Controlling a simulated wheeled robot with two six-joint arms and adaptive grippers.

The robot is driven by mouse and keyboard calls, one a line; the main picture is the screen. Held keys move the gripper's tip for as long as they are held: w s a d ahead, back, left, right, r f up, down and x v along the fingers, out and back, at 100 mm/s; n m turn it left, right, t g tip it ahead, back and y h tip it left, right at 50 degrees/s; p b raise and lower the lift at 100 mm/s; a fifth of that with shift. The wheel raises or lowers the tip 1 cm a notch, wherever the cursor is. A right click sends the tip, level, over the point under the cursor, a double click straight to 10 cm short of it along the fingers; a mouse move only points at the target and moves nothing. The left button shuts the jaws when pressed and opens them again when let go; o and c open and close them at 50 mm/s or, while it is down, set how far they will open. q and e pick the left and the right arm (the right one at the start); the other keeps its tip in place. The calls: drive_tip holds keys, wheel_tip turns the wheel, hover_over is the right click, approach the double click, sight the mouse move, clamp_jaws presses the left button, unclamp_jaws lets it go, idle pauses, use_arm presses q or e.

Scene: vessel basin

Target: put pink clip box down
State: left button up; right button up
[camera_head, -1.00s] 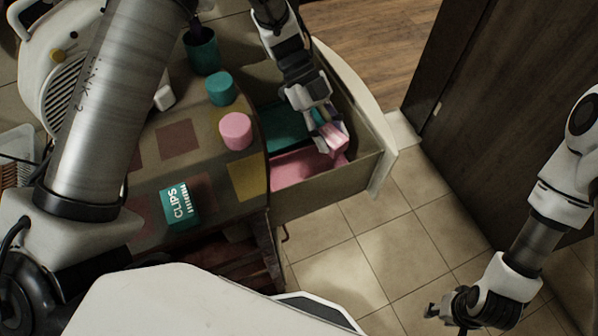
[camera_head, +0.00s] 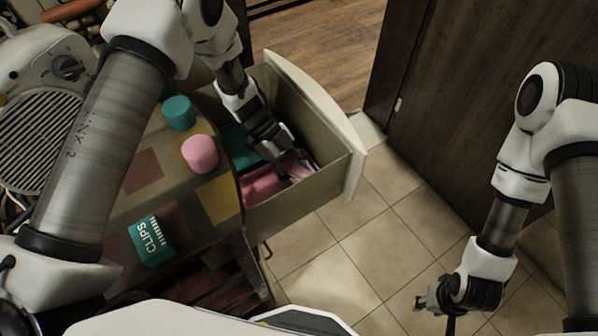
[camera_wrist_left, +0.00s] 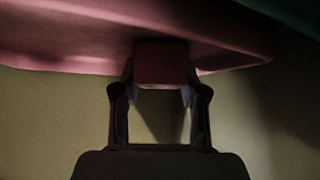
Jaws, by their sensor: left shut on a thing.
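My left gripper (camera_head: 290,170) reaches down into the open drawer and is shut on the pink clip box. In the left wrist view the pink clip box (camera_wrist_left: 161,65) sits between the two fingertips, in front of a pink tray (camera_wrist_left: 60,42). In the head view the gripper is low at the pink tray (camera_head: 262,187) inside the drawer. Fingers mostly cover the box there, and I cannot tell whether it touches the tray floor. My right gripper (camera_head: 428,303) hangs over the tiled floor, far from the drawer; its fingers are too small to judge.
The drawer (camera_head: 305,195) also holds a teal tray (camera_head: 237,143) beside the pink one. On the tabletop stand a teal cylinder (camera_head: 179,113), a pink cylinder (camera_head: 200,154) and a teal clip box (camera_head: 151,241). A dark cabinet (camera_head: 450,110) stands at the right.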

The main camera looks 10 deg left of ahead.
use_arm(q)
drive_tip(key=o, duration=1.2)
drive_tip(key=shift+f, duration=0.1)
drive_tip(key=shift+o, duration=0.2)
drive_tip(key=shift+r, duration=0.25)
drive_tip(key=v, duration=1.2)
drive_tip(key=shift+b, duration=0.3)
